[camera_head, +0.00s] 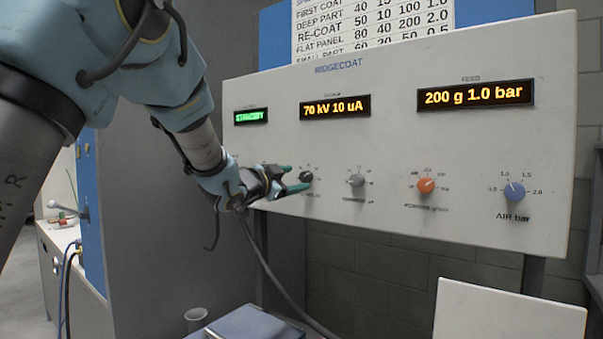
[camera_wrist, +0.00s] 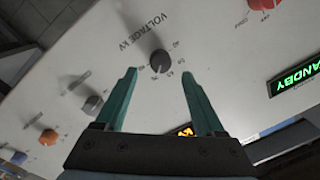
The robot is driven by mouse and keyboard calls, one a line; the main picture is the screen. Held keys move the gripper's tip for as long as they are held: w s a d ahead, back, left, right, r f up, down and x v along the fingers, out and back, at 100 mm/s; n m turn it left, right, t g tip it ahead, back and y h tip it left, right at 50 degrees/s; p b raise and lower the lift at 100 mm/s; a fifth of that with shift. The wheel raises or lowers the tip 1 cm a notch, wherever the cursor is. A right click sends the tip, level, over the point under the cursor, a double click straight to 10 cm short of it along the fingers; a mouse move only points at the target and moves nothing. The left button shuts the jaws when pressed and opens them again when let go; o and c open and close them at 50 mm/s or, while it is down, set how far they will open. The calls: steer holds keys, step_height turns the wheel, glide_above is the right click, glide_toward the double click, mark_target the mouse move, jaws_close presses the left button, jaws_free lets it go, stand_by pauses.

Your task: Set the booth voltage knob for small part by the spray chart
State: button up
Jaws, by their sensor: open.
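The voltage knob (camera_head: 306,177) is small and dark, at the left end of the knob row on the white panel. In the wrist view it (camera_wrist: 160,62) sits by the label "VOLTAGE kV", its scale numbers partly legible. My gripper (camera_head: 293,179) is open, its two green fingers pointing at this knob. In the wrist view the fingertips (camera_wrist: 159,74) lie on either side of the knob with gaps; contact is not visible. The voltage display (camera_head: 335,107) reads "70 kV 10 uA". The spray chart (camera_head: 372,28) is above; its small part row is partly cut off by the panel top.
Right of the voltage knob are a grey knob (camera_head: 356,180), an orange knob (camera_head: 426,185) and a blue air knob (camera_head: 514,191). A green display (camera_head: 251,117) reads "STANDBY", and another (camera_head: 476,95) reads "200 g 1.0 bar". A white board (camera_head: 508,312) stands at lower right.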

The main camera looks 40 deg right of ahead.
mark_target(304, 177)
steer(key=shift+p+x, duration=0.55)
steer(key=shift+x, duration=1.45)
steer(key=shift+w, duration=0.1)
steer(key=shift+c, duration=0.2)
jaws_close()
